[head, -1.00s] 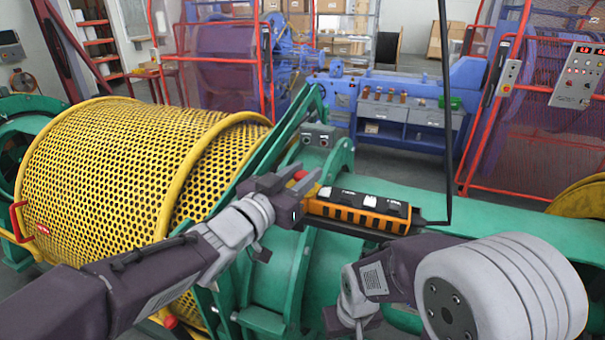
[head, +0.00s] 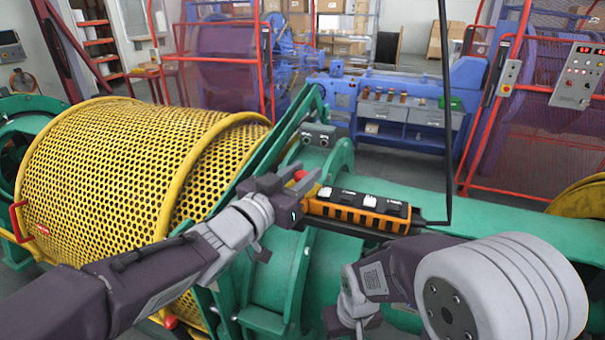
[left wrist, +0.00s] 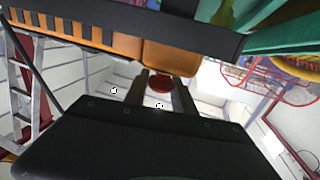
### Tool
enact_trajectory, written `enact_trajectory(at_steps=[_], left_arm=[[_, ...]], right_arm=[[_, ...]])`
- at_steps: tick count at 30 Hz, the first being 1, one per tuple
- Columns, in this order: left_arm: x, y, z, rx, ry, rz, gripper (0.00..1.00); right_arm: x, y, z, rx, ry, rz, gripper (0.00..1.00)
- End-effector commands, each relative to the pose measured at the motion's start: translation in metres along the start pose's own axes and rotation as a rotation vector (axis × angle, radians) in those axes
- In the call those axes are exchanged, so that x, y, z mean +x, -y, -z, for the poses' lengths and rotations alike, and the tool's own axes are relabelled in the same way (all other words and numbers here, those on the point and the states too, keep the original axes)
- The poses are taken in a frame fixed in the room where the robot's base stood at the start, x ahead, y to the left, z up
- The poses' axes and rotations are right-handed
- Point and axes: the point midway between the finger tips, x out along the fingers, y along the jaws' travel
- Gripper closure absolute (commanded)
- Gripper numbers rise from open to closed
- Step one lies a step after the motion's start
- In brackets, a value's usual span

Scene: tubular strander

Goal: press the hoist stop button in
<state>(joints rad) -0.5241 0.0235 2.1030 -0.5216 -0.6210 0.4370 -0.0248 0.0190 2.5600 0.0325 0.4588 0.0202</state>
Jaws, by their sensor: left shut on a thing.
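The hoist pendant (head: 358,211) is an orange and black box lying almost level in the head view, with white-labelled buttons along its top. A black cable runs up from its right end. A red button (head: 300,175) shows at its left end, by my left gripper (head: 291,187). In the left wrist view, the red button (left wrist: 161,84) shows between the two dark fingers (left wrist: 163,92), close to the orange body (left wrist: 170,57). Whether the button is pressed in cannot be told.
A green machine frame (head: 310,265) lies under the pendant, with a yellow perforated drum (head: 110,175) to its left. A small grey button box (head: 318,135) stands on the frame behind my gripper. Red mesh guards (head: 530,140) stand at the right.

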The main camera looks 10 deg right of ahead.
Motion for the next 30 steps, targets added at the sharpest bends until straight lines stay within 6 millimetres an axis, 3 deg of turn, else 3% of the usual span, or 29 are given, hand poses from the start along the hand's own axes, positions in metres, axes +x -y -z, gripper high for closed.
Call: enact_trajectory(at_steps=[7,12,18,19,21,30], left_arm=[[0.0,0.0,0.001,0.0,-0.003,0.0,1.0],[0.0,0.0,-0.013,0.0,-0.002,0.0,1.0],[0.0,0.0,-0.011,-0.001,0.003,0.0,1.0],[0.0,0.0,-0.011,-0.001,0.003,0.0,0.63],[0.0,0.0,-0.011,-0.001,0.003,0.0,0.46],[-0.001,0.0,-0.01,0.0,0.0,0.0,0.46]], right_arm=[[0.0,0.0,0.0,0.0,0.0,0.0,0.64],[0.013,0.0,-0.001,0.0,0.0,0.0,0.64],[0.01,0.0,-0.001,0.0,0.0,0.0,0.64],[0.01,0.0,-0.001,0.0,0.0,0.0,0.64],[0.01,0.0,-0.001,0.0,0.0,0.0,0.64],[0.01,0.0,-0.001,0.0,0.0,0.0,0.64]])
